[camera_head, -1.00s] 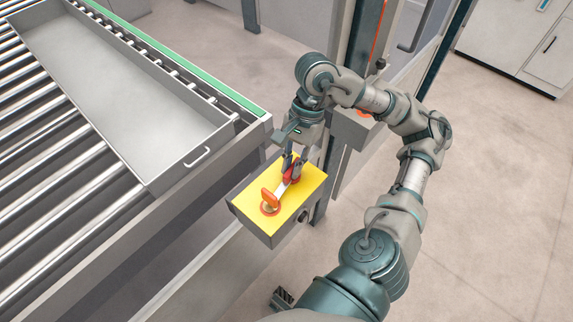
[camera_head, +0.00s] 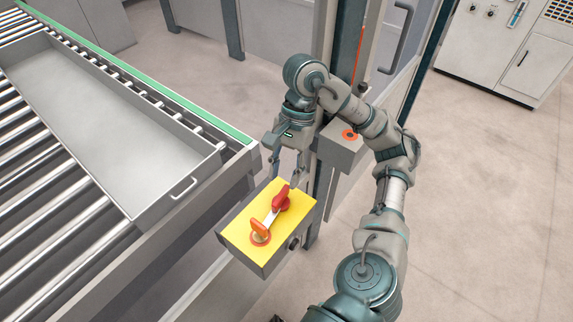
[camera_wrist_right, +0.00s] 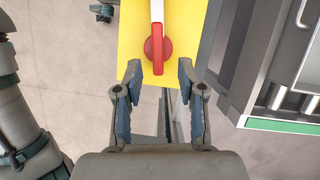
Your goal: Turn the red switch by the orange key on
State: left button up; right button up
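The red switch (camera_head: 281,198) sits on top of a yellow-topped box (camera_head: 240,225), near the far end. The orange key (camera_head: 261,231) is at the near end of the same panel, with a pale strip between the two. In the right wrist view the red switch (camera_wrist_right: 158,47) has its handle in line with the pale strip. My right gripper (camera_head: 288,175) is just beyond the switch at the box's far edge. My left gripper is not in view.
A roller conveyor with a grey tray (camera_head: 70,147) and green edge strip (camera_head: 215,121) lies left of the box. A grey box with an orange button (camera_head: 350,134) is on the machine post behind. Open floor lies to the right.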

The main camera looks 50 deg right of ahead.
jog(key=shift+w+d+r, duration=0.15)
jog(key=shift+d+r, duration=0.75)
jog(key=shift+r, duration=0.2)
jog(key=shift+a, duration=0.2)
jog(key=shift+d, duration=0.1)
